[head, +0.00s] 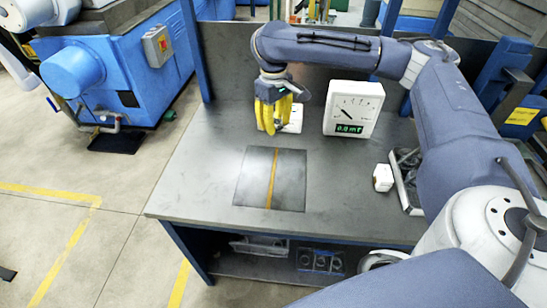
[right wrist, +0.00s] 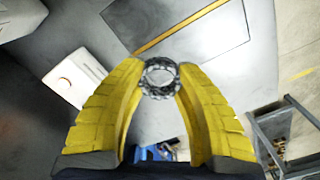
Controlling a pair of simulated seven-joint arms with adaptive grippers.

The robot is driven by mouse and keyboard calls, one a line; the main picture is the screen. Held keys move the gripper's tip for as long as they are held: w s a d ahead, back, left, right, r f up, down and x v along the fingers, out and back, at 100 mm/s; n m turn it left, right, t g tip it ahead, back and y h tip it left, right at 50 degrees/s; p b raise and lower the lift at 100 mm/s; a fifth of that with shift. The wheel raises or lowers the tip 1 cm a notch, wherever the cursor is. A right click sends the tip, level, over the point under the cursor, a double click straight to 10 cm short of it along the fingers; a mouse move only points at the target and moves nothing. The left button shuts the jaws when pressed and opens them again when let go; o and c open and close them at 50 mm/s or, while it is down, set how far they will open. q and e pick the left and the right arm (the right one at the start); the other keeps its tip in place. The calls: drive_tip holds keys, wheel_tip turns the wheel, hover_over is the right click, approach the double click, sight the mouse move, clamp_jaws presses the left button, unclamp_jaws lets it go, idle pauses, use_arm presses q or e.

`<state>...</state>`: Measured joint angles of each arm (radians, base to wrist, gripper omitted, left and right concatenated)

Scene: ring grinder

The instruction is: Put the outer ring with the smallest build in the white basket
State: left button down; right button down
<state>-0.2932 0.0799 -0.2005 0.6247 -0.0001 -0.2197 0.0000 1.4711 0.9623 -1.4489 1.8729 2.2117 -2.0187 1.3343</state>
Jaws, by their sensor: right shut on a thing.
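My right gripper (head: 270,129) has yellow fingers pointing down over the back of the grey table, left of the gauge. In the right wrist view its fingertips (right wrist: 160,80) are shut on a metal outer ring (right wrist: 160,62), gripped at opposite sides. The ring is hidden by the fingers in the head view. A pale wire-sided container (head: 408,190), possibly the white basket, stands at the table's right side, partly covered by my right arm. My left gripper is not in view.
A white gauge with a dial and green digits (head: 353,108) stands at the back. A small white box (head: 383,177) sits at the right. A dark mat with a yellow stripe (head: 252,180) lies mid-table. The lower shelf holds a tray with rings (head: 320,261). The table's left side is clear.

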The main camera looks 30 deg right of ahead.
sight(274, 163)
wheel_tip(274, 163, down, 16)
drive_tip(key=shift+r, duration=0.2)
idle(0.5)
drive_tip(key=shift+f, duration=0.1)
drive_tip(key=c, duration=1)
unclamp_jaws()
wheel_tip(274, 163, up, 12)
drive_tip(key=shift+w+f, duration=0.15)
drive_tip(key=shift+f, duration=0.05)
drive_tip(key=o, duration=0.3)
drive_tip(key=shift+r, duration=0.3)
